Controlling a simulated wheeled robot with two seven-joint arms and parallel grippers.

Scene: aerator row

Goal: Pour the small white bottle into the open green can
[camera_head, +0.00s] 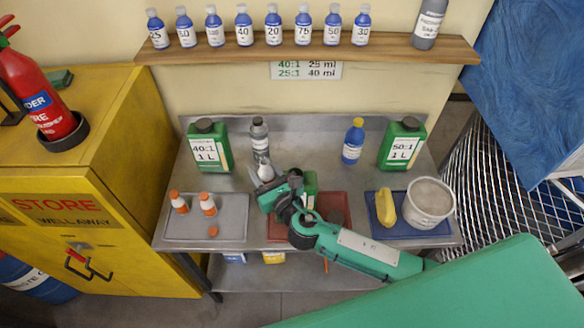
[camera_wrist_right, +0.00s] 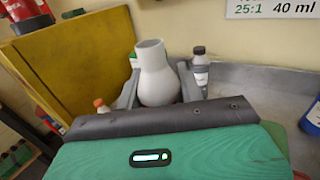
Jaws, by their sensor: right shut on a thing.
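My right gripper (camera_head: 264,182) is shut on the small white bottle (camera_head: 265,171), left of the middle of the metal bench. In the right wrist view the bottle (camera_wrist_right: 156,75) is between both fingers, its neck up and looking close to upright. A green can (camera_head: 310,184) stands at the red tray (camera_head: 335,206), just right of the gripper. My right wrist hides much of this can, and I cannot see its opening. No liquid shows leaving the bottle. My left gripper is not in view.
A grey bottle (camera_head: 260,140) stands just behind the held bottle. Labelled green cans (camera_head: 209,146) (camera_head: 402,145) and a blue bottle (camera_head: 353,142) stand at the back. The blue tray (camera_head: 408,230) holds a yellow item and a white tub (camera_head: 428,204).

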